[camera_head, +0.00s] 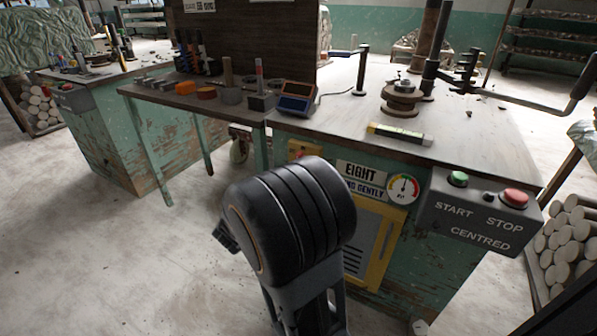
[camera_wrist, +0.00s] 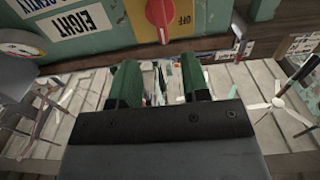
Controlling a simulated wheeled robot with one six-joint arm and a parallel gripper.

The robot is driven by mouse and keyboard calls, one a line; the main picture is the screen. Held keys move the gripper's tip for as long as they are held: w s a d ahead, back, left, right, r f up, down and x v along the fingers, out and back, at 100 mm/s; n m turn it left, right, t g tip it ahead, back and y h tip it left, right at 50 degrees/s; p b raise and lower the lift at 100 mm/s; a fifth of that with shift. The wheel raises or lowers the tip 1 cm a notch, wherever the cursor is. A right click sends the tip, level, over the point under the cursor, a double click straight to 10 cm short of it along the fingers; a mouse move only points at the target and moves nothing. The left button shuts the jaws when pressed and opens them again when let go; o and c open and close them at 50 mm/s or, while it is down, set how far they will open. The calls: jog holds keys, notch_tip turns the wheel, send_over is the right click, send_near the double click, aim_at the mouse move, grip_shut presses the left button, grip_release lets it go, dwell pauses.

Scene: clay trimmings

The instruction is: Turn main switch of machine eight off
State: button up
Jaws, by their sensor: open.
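The main switch of machine eight is a red rotary knob (camera_wrist: 165,12) on a yellow plate (camera_wrist: 186,32) at the top of the wrist view, partly cut off by the frame edge. Its handle points down in the picture, and "OFF" is printed to its right. In the head view only part of the yellow plate (camera_head: 302,147) shows behind my arm. My gripper (camera_wrist: 160,80) has two green fingers, apart and empty, with the knob beyond their tips and not touched. My gripper is hidden behind my arm in the head view.
The "EIGHT" sign (camera_head: 361,170) and a gauge (camera_head: 403,189) are right of the switch. A grey box (camera_head: 478,222) with green START and red STOP buttons juts out farther right. A side table (camera_head: 190,101) with tools stands left. Open floor lies at front left.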

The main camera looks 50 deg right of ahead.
jog(key=b+x, duration=0.3)
jog(key=x, duration=0.9)
jog(key=shift+d+b, duration=0.1)
jog(key=shift+b, duration=0.25)
grip_shut()
